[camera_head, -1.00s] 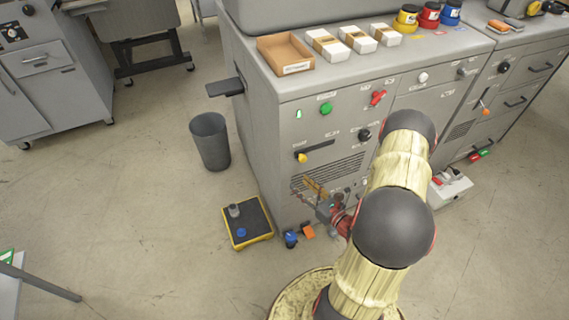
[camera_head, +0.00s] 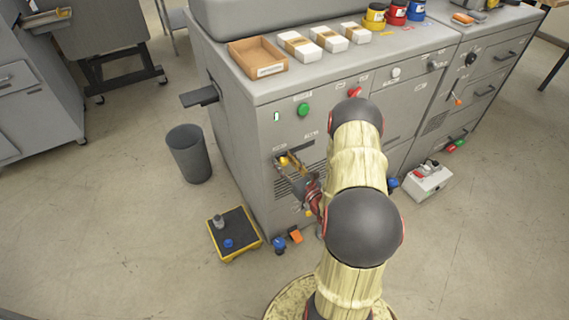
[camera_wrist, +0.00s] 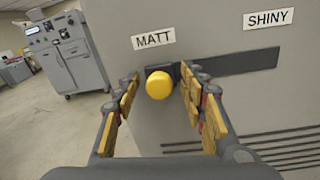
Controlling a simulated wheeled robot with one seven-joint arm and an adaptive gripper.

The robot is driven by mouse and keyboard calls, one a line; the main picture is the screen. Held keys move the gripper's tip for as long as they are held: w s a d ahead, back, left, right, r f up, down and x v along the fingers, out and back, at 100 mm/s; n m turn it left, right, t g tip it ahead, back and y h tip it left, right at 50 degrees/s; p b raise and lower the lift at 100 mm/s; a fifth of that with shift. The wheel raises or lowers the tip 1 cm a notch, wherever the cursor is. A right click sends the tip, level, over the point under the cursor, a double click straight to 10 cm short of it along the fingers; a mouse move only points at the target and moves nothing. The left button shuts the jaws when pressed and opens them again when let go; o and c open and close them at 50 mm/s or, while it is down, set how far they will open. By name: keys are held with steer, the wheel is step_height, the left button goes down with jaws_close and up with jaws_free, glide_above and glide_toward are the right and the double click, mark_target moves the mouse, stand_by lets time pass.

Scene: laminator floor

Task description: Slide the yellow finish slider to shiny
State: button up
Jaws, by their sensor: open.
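The yellow finish slider (camera_wrist: 159,85) is a round knob at the left end of a dark horizontal slot (camera_wrist: 240,61). A MATT label (camera_wrist: 153,39) is above the knob, and a SHINY label (camera_wrist: 268,18) is above the slot's right end. In the head view the yellow knob (camera_head: 284,161) shows on the grey machine front. My gripper (camera_wrist: 160,97) is open, with one finger on each side of the knob in the picture. I cannot tell whether either finger touches it. My gripper also shows in the head view (camera_head: 291,168), partly covering the slot.
A green button (camera_head: 303,109) and a red control (camera_head: 354,91) are higher on the machine front. Vent slits (camera_wrist: 285,152) lie below the slot. A grey bin (camera_head: 189,154) and a yellow-edged pedal mat (camera_head: 235,234) stand on the floor to the left.

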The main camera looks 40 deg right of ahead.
steer(key=shift+c, duration=1.4)
steer(key=c, duration=0.8)
jaws_close()
